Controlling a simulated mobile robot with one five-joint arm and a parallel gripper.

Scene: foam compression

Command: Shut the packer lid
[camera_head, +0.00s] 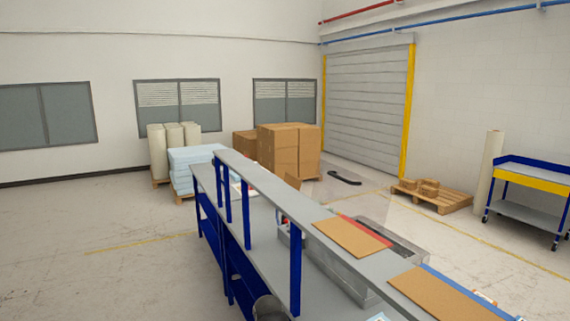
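The packer (402,248) is an open-topped grey metal box on the far side of the workbench, partly hidden behind the bench's raised shelf. What looks like its lid (350,203) is a clear, faint panel standing up above the box, so the lid appears open. A dark curved bar (345,178) shows near the panel's top edge and looks like its handle. The panel's outline and hinge are hard to make out. My gripper is not in view.
A long workbench with blue posts (295,270) and a grey raised shelf (285,202) stands between me and the packer. Cardboard sheets (352,238) lie on the shelf. A bin (270,308) is at the near side. Open floor (110,275) lies to the left.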

